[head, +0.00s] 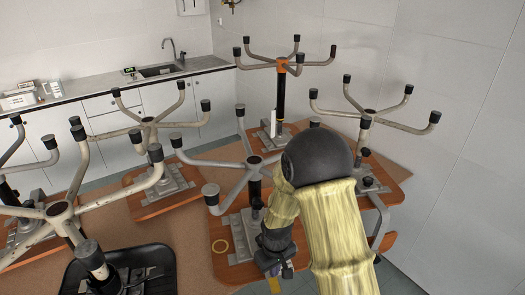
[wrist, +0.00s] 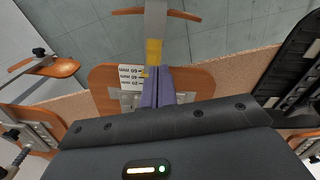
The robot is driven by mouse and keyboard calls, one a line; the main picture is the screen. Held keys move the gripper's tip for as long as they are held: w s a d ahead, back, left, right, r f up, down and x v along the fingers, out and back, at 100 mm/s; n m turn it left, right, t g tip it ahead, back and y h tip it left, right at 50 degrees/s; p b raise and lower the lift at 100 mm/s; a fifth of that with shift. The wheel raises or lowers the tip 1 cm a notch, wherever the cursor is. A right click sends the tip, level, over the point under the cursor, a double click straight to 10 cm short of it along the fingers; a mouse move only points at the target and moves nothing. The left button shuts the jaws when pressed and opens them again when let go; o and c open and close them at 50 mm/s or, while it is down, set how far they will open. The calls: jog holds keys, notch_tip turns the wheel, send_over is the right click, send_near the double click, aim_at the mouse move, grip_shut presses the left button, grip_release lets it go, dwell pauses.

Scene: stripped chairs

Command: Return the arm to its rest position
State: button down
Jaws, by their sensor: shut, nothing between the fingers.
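My arm crosses the right of the head view, with yellow sleeves and a large black dome at its bend. My gripper (head: 285,270) is low in that view, at the front edge of a wooden board (head: 222,232) that carries an upturned chair base (head: 228,163). In the wrist view my gripper (wrist: 157,72) shows two purple-grey fingers pressed together. They are shut with nothing between them. They point over a wooden board (wrist: 103,76) with a printed white label (wrist: 131,77) and a yellow-ended grey metal strip (wrist: 155,20). I cannot tell whether they touch the strip.
Several upturned five-arm chair bases with black caps stand around my arm, including one with an orange collar (head: 282,66) behind and one at right (head: 366,120). A black chair part (head: 150,262) lies front left. A counter with a sink (head: 160,70) lines the back; a tiled wall is right.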

jog(key=s+d+r+m+t, duration=0.1)
jog(key=s+d+r+m, duration=0.2)
jog(key=s+d+r, duration=0.2)
jog(key=s+d+r+m+t, duration=0.1)
jog(key=s+d+r+m, duration=0.2)
jog(key=s+d+r, duration=0.3)
notch_tip(320, 180, up, 5)
jog(key=shift+s+d+r, duration=0.15)
jog(key=shift+d+r, duration=0.05)
jog(key=shift+d, duration=0.25)
jog(key=shift+s, duration=0.15)
